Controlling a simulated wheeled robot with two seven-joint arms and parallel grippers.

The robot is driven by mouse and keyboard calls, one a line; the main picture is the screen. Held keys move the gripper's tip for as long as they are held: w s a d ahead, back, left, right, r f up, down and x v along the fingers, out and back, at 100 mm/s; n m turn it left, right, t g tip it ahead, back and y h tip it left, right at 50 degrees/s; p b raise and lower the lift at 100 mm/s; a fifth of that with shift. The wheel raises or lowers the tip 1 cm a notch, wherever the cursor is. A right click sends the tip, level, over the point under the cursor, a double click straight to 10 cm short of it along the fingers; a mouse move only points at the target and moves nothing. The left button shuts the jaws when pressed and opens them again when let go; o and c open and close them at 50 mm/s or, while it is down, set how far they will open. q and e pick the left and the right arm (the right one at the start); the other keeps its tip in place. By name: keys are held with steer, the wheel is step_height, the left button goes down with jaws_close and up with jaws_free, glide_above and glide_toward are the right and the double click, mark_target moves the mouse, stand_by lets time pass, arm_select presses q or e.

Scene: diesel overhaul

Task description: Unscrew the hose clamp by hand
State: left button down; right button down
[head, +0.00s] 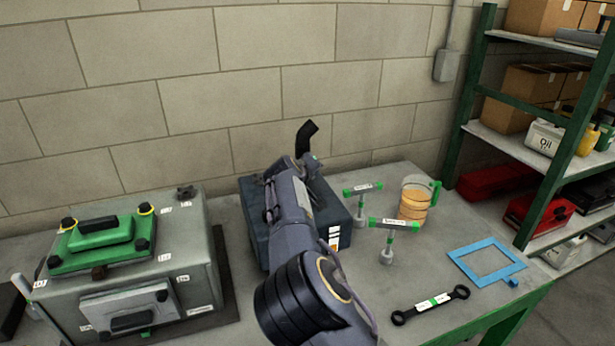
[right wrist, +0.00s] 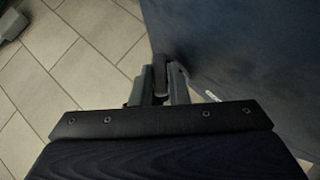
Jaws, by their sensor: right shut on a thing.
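A black bent hose (head: 308,136) rises behind a dark blue block (head: 345,207) on the workbench. My right arm reaches over this block, and my right gripper (head: 297,165) is at its far side, by the foot of the hose. In the right wrist view the two grey fingers of my right gripper (right wrist: 161,88) are shut on a small dark rounded piece (right wrist: 160,68), which I take to be part of the hose clamp. The rest of the clamp is mostly hidden behind my arm and gripper. My left gripper is not in view.
A grey machine box with a green cover (head: 100,245) stands at the left. Two green-handled T tools (head: 388,224), an orange-filled jug (head: 413,203), a black double-ended wrench (head: 430,304) and a blue frame (head: 455,253) are on the right. A shelf rack (head: 545,150) stands beyond.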

steer(key=shift+a+f+n+t+h+b, duration=0.15)
steer(key=shift+f+n+t+h+b, duration=0.3)
steer(key=shift+b, duration=0.55)
steer(key=shift+r, duration=0.2)
steer(key=shift+r+h, duration=0.2)
steer(key=shift+h, duration=0.05)
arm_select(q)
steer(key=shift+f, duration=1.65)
arm_select(e)
steer(key=c, duration=1.7)
jaws_free()
